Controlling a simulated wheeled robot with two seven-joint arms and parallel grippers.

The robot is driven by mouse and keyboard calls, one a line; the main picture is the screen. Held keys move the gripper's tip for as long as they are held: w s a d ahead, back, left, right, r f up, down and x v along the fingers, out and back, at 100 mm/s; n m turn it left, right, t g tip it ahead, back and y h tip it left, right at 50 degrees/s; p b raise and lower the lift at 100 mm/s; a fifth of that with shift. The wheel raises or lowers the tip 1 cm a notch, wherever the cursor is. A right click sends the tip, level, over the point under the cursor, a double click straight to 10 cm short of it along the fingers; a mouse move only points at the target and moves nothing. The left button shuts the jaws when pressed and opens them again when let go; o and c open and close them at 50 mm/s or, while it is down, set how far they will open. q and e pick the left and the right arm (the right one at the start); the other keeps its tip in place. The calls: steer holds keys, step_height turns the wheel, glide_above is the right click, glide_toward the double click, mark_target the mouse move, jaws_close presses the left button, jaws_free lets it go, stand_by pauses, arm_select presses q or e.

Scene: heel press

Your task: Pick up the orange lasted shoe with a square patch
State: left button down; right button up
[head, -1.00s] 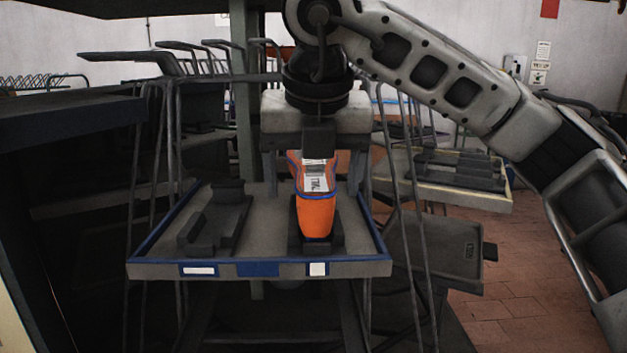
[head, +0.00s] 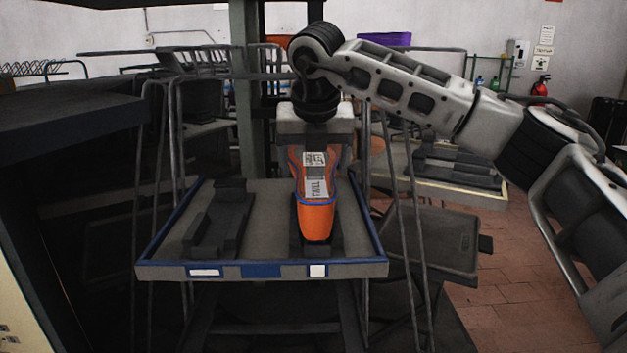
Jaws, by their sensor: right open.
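A square white patch (head: 318,270) is on the tray's front rim below the shoe. My right gripper (head: 315,160) is open at the far end of the shoe, pointing down from above. The shoe hides part of its fingers, and I cannot tell whether they touch it. My left gripper is not in view.
An empty dark cradle (head: 218,222) lies on the left half of the tray. A dark shelf (head: 70,118) stands close at the left. Thin metal uprights (head: 408,200) rise right of the tray. Another tray (head: 455,188) with dark cradles stands further back right.

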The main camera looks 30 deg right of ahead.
steer(key=shift+x, duration=1.35)
steer(key=c, duration=1.3)
steer(key=shift+r, duration=0.15)
steer(key=c, duration=0.4)
steer(key=shift+r, duration=0.1)
